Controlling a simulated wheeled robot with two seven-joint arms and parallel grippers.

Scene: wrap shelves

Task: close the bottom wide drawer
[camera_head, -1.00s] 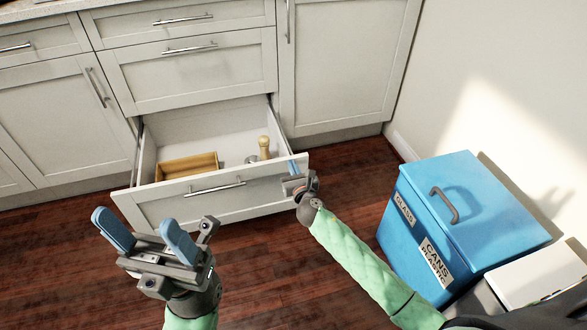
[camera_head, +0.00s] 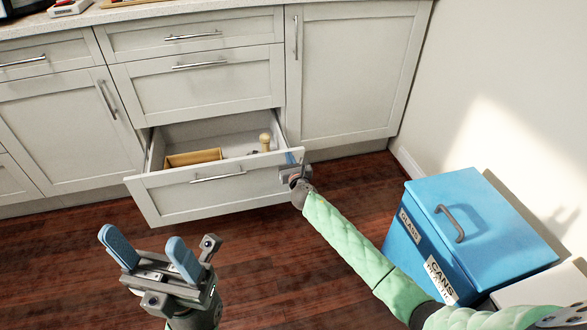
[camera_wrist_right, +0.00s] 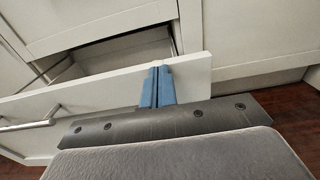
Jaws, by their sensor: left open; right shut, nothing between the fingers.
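The bottom wide drawer (camera_head: 258,190) is white with a metal bar handle (camera_head: 218,177) and stands partly open below the counter. Inside it are a wooden tray (camera_head: 194,156) and a wooden pepper mill (camera_head: 265,143). My right gripper (camera_head: 291,160) is shut and empty at the right end of the drawer front. In the right wrist view its blue fingertips (camera_wrist_right: 157,86) lie together against the drawer front (camera_wrist_right: 195,75), right of the handle. My left gripper (camera_head: 150,250) is open and empty in front of the drawer, over the floor.
Closed drawers (camera_head: 198,83) are above, and closed cabinet doors (camera_head: 350,80) stand on both sides. A blue bin (camera_head: 485,215) with labels stands at the right by the wall. Dark wooden floor (camera_head: 270,260) is clear in front of the drawer.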

